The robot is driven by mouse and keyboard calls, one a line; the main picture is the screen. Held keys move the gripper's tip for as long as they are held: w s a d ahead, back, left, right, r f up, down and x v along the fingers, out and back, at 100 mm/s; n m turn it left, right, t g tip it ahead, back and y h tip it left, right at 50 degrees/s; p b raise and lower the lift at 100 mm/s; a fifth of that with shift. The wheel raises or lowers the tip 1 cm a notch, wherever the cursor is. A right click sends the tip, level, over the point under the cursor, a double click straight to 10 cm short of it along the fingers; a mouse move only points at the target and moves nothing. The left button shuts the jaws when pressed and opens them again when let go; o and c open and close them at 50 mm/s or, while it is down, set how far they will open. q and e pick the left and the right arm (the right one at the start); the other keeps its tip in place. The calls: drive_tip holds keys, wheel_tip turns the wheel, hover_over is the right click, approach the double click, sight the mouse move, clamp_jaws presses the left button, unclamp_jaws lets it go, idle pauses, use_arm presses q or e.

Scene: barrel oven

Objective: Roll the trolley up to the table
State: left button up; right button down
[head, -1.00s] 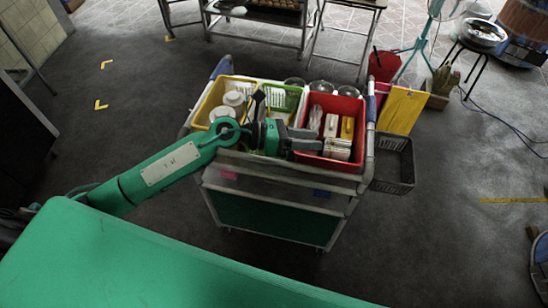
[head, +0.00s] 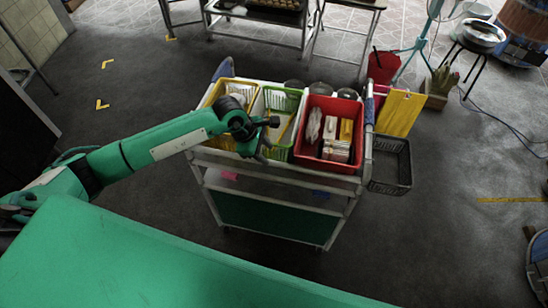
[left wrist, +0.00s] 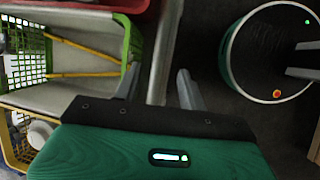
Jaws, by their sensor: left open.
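The trolley (head: 275,222) stands on the dark floor in the middle of the head view, with yellow, green and red baskets on top. My left gripper (head: 268,140) is above the trolley's near side, in front of the green basket. In the left wrist view the left gripper (left wrist: 157,88) is open and empty. Its fingers appear on either side of the trolley's pale edge rail (left wrist: 165,50); I cannot tell whether they touch it. A metal table (head: 262,18) with trays stands beyond the trolley, at the top. My right gripper is not in view.
A black crate (head: 391,182) and a yellow board (head: 400,112) hang at the trolley's right side. The floor left of the trolley is clear.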

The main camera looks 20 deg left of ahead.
sight(276, 163)
use_arm(q)
drive_tip(key=p+x, duration=0.1)
drive_tip(key=x, duration=0.5)
drive_tip(key=shift+d+f, duration=0.15)
drive_tip(key=shift+f, duration=0.25)
drive_tip(key=shift+w, duration=0.1)
clamp_jaws()
